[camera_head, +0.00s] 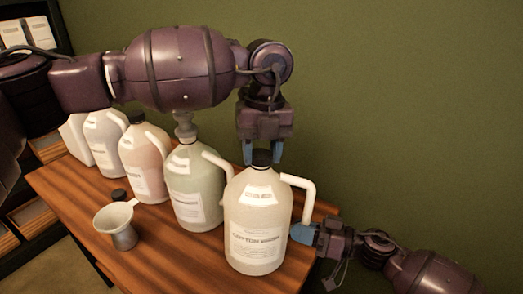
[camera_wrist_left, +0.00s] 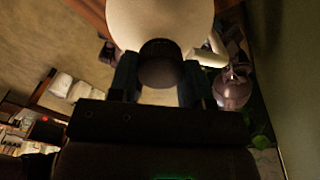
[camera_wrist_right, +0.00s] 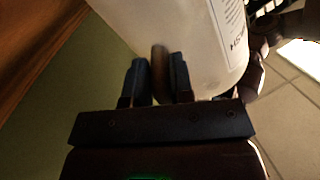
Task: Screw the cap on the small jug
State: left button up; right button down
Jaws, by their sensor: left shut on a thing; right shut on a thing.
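The nearest jug (camera_head: 255,224), off-white with a printed label, stands upright at the front end of the wooden table. A dark cap (camera_head: 261,157) sits at its mouth; how far it is threaded on cannot be seen. My left gripper (camera_head: 263,155) points down from above, its blue fingers shut on the cap. In the left wrist view the round cap (camera_wrist_left: 160,64) shows between the fingertips (camera_wrist_left: 159,80), with the pale jug beyond. My right gripper (camera_head: 303,234), low at the jug's right side, is shut on the jug's white handle (camera_head: 307,203). The handle (camera_wrist_right: 159,66) shows between its fingers (camera_wrist_right: 160,82) in the right wrist view.
A greenish jug (camera_head: 193,185) with a pump on top stands close behind left. A pinkish jug (camera_head: 143,163) and further white jugs (camera_head: 104,140) line the back. A metal funnel cup (camera_head: 118,225) and a loose black cap (camera_head: 119,195) lie left. The table's front left (camera_head: 170,254) is clear.

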pick_arm(q)
jog(key=m, duration=0.5)
jog(key=shift+a+m, duration=0.1)
jog(key=shift+m, duration=0.3)
jog(key=m, duration=0.7)
jog(key=o, duration=1)
jog(key=shift+w, duration=0.1)
jog(key=shift+w+r, duration=0.15)
jog(key=shift+r, duration=0.95)
jog(key=shift+w+r, duration=0.1)
jog(key=shift+r, duration=1)
jog(key=shift+c, duration=0.3)
